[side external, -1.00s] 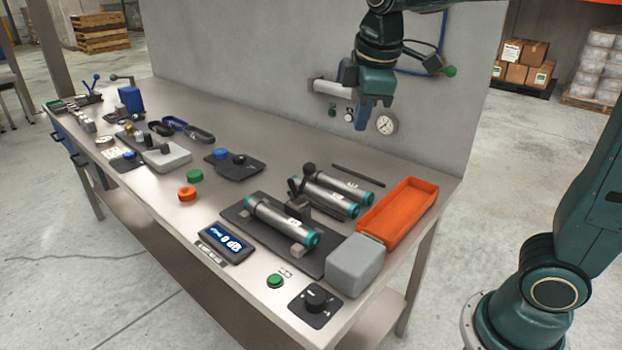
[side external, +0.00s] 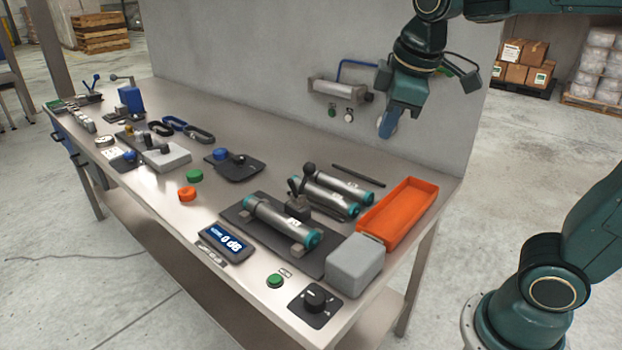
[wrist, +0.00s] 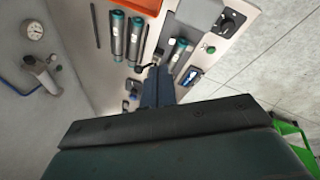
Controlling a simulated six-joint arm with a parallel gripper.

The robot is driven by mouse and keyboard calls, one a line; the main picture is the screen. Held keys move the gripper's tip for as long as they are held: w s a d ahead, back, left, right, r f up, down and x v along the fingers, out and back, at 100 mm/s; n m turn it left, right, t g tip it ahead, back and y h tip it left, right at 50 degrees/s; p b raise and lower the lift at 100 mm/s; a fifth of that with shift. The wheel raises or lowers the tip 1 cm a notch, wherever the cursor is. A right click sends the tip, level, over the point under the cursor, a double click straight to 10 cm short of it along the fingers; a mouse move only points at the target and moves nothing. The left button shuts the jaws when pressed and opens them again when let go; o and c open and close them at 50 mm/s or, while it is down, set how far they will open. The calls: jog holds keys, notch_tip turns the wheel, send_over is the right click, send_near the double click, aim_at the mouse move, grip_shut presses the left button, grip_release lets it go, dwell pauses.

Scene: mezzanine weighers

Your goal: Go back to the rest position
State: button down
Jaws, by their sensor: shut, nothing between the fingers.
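My gripper (side external: 388,124) hangs in the air above the back right part of the bench, in front of the back panel. Its blue fingers are shut and hold nothing. The fingers also show in the wrist view (wrist: 157,85), pointing toward the bench and well apart from everything on it. The steel bench (side external: 150,210) runs below. A metal cylinder with teal ends (side external: 282,222) lies on a dark plate in front, and two similar cylinders (side external: 342,187) lie behind it. The gauge on the panel is partly hidden behind the gripper in the side view.
An orange tray (side external: 402,208) and a grey box (side external: 354,264) stand at the bench's right end. A horizontal cylinder (side external: 338,88) juts from the panel left of my gripper. A round gauge (wrist: 32,30) shows in the wrist view. The air around my gripper is free.

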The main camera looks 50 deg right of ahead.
jog(key=s+a+f+m+t+y, duration=0.1)
jog(key=s+f+m, duration=0.4)
jog(key=s, duration=0.6)
jog(key=shift+s+a+m+t, duration=0.35)
jog(key=shift+a+m+t, duration=0.05)
jog(key=shift+m, duration=0.2)
